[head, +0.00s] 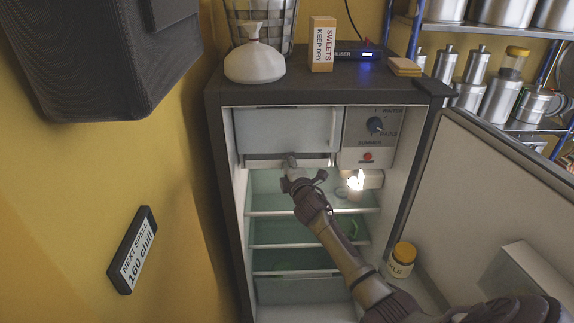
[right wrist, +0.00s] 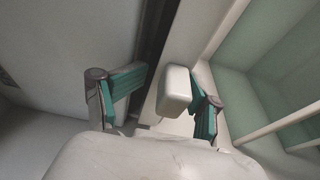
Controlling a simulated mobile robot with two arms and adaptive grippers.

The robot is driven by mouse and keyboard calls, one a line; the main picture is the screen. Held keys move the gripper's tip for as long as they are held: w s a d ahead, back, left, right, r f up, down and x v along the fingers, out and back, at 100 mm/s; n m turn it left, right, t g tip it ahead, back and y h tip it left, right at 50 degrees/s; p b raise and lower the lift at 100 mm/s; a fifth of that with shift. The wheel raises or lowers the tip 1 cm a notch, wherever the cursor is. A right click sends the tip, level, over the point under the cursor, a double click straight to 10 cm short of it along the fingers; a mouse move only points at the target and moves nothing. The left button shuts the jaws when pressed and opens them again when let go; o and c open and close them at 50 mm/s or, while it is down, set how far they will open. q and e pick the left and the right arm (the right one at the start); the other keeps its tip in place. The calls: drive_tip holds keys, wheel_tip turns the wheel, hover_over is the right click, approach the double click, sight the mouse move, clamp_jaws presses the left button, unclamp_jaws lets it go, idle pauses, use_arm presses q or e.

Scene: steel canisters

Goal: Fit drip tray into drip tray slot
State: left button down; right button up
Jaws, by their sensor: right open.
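The drip tray (head: 262,164) appears as a pale strip low under the freezer compartment, with a dark gap above it. That gap looks like the slot, though my right gripper hides part of this area. My right gripper (head: 304,174) is inside the open fridge, just in front of the strip. In the right wrist view, its teal-padded fingers (right wrist: 164,98) are open, one on each side of a pale rounded block (right wrist: 174,88), likely the tray's handle. The block is nearer the right finger; I cannot tell whether they touch. My left gripper is not in view.
The freezer door (head: 285,130) is above, with a dial panel (head: 369,138) and lit lamp (head: 357,181) to its right. Glass shelves (head: 285,213) lie below. The fridge door (head: 490,190) stands open at right, near a yellow-lidded jar (head: 401,260).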

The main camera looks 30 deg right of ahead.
drive_tip(key=shift+s, duration=0.25)
drive_tip(key=v, duration=1.1)
drive_tip(key=shift+s, duration=0.25)
drive_tip(key=shift+a, duration=0.1)
drive_tip(key=shift+w+a+f, duration=0.1)
drive_tip(key=c, duration=0.5)
drive_tip(key=h+b, duration=0.1)
drive_tip(key=w+a+f+m+h+b, duration=0.1)
drive_tip(key=h+b, duration=0.1)
drive_tip(key=shift+a+g, duration=0.15)
drive_tip(key=shift+g, duration=0.25)
clamp_jaws()
drive_tip(key=shift+g+h, duration=0.5)
drive_tip(key=shift+h, duration=0.1)
drive_tip(key=shift+w+a+b+x, duration=0.15)
drive_tip(key=shift+b+x, duration=0.4)
drive_tip(key=shift+x, duration=0.85)
drive_tip(key=shift+w+a+b+x, duration=0.1)
drive_tip(key=shift+a+b+x, duration=0.3)
drive_tip(key=shift+x, duration=1)
